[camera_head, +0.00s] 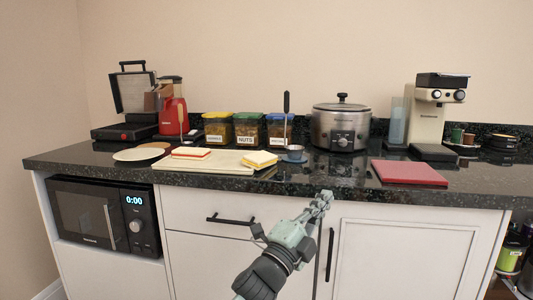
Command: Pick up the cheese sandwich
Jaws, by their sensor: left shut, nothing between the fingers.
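The cheese sandwich (261,159), white bread with a yellow layer at its edge, lies at the right end of a pale board (222,166) on the dark counter. A second sandwich (190,153), white with a red layer, lies on the same board to its left. My left gripper (325,197) is shut and empty. It is in front of the cabinet, just below the counter's front edge, to the right of and lower in the picture than the cheese sandwich, apart from it. My right gripper is not in view.
A small blue-grey cup (294,154) stands just right of the cheese sandwich. Behind are lidded jars (247,129) and a steel slow cooker (341,127). A red board (408,173) lies to the right. The counter front between the boards is clear.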

